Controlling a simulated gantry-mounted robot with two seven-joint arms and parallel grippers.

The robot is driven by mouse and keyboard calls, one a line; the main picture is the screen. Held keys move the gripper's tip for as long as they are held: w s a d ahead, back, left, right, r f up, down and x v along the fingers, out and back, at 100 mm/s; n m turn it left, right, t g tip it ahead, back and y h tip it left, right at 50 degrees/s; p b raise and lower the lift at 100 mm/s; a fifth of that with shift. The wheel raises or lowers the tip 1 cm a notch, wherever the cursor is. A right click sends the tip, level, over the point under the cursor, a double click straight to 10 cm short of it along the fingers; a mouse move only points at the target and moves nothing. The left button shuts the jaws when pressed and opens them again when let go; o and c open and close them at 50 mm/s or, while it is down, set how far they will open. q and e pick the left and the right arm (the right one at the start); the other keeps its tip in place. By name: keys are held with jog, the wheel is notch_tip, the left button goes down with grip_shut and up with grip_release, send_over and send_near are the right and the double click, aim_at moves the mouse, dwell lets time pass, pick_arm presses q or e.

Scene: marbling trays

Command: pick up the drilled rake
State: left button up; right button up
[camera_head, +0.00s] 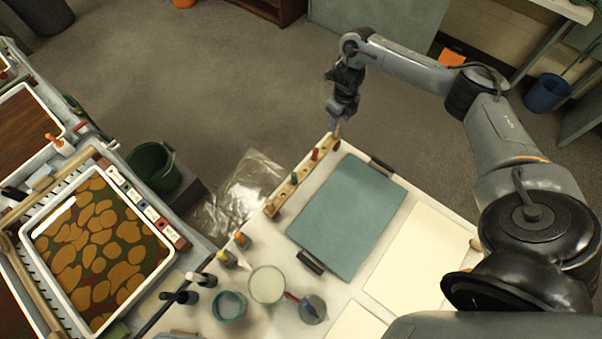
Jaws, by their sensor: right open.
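A light wooden bar with a row of drilled holes (287,191) lies along the left edge of the white table; it is the thing in view that best fits the drilled rake. A red and a dark green piece stand on it. My right gripper (334,124) points down at the bar's far end, with its fingertips close to a small tan upright piece there. It is open; I cannot tell whether it touches the piece. The gripper partly hides that end. My left gripper is not in view.
A teal board (346,217) with dark clamps lies right of the bar, beside cream paper (422,256). Cups and bottles, including a pale cup (267,284), crowd the near end. A marbling tray (61,201) stands left. Plastic sheeting (236,197) lies beside the table.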

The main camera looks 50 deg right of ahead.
aim_at(335, 138)
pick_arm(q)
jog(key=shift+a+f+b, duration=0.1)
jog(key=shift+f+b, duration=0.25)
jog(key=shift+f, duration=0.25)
pick_arm(e)
jog(key=shift+w+f, duration=0.1)
jog(key=shift+f, duration=1)
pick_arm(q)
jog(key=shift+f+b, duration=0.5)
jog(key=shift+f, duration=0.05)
pick_arm(e)
notch_tip(335, 138, down, 4)
jog(key=shift+w+a+r, duration=0.1)
jog(key=shift+a, duration=0.05)
jog(key=shift+f, duration=0.45)
jog(key=shift+c, duration=1.1)
jog(key=c, duration=0.7)
grip_shut()
jog(key=shift+r, duration=0.2)
